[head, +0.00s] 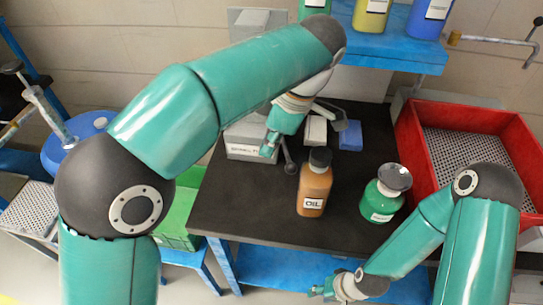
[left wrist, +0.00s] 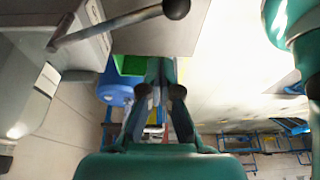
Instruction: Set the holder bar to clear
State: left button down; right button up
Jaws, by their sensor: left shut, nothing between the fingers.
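A grey box (head: 252,152) with a partly hidden label stands at the back left of the black bench top. A short metal bar (head: 285,152) with a dark ball knob (head: 291,168) sticks out at its right side; I take it to be the holder bar. In the left wrist view the bar (left wrist: 110,27) runs across the upper left to its knob (left wrist: 176,8). My left gripper (head: 267,151) is shut and empty, just left of the bar and seemingly apart from it; its fingers (left wrist: 155,100) show in the wrist view. My right gripper (head: 318,290) is low at the bench front, its fingers too small to judge.
An orange-brown oil bottle (head: 314,186) and a green bottle (head: 380,200) stand in front on the bench top (head: 255,215). A blue block (head: 350,136) lies behind them. A red tray (head: 408,130) is at the right. My left arm hides the back left.

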pick_arm(q)
jog(key=v, duration=0.3)
jog(key=p+v, duration=0.1)
jog(key=v, duration=0.1)
jog(key=shift+w+d+r, duration=0.1)
jog(key=shift+w+r, duration=0.15)
jog(key=shift+r, duration=0.1)
jog(key=shift+f, duration=0.1)
